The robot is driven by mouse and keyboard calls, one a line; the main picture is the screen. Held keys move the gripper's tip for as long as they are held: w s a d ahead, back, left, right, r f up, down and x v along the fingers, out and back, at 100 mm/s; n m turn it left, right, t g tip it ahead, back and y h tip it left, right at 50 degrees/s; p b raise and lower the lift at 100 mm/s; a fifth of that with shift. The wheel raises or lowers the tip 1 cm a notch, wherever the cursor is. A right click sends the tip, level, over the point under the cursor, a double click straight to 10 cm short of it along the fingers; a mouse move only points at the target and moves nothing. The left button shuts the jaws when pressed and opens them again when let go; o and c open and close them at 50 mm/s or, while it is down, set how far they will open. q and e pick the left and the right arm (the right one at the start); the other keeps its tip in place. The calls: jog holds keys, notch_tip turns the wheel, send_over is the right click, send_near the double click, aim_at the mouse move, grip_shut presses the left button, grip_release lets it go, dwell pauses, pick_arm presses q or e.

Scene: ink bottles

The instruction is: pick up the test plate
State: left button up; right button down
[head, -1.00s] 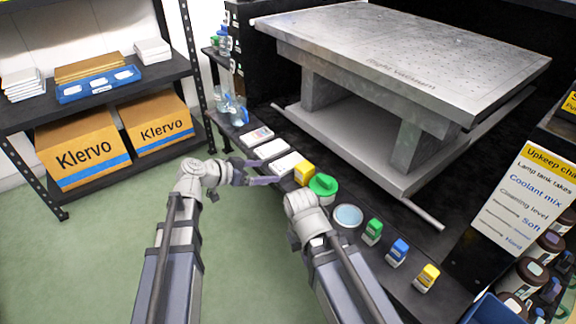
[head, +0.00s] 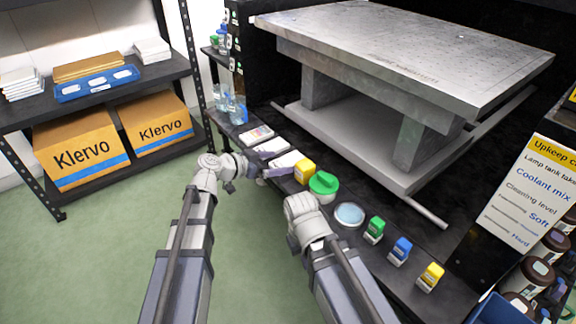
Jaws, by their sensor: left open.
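Several flat pale plates lie in a row on the dark ledge: one with coloured marks (head: 256,135), a plain one (head: 272,147) and a nearer one (head: 287,159). I cannot tell by its look which is the test plate. My left gripper (head: 276,171) is open at the near edge of the row, beside the nearest plate, with one finger over or against its front edge. Whether it touches the plate is unclear. My right arm reaches toward the ledge near the green-lidded pot, but its gripper fingers are hidden behind the wrist.
Beside the plates stand a yellow block (head: 304,172), a green-lidded pot (head: 323,185) and a round blue dish (head: 349,215). A large metal table (head: 400,50) stands behind. Clear bottles (head: 236,108) stand at the ledge's far end.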

aim_at(288, 163)
pick_arm(q)
jog(key=x, duration=0.2)
jog(key=shift+w+d+f+b, duration=0.15)
jog(key=shift+w+d+b, duration=0.05)
jog(key=shift+d+b, duration=0.1)
jog(key=shift+c, duration=0.2)
jog(key=shift+a, duration=0.1)
jog(key=c, duration=1.4)
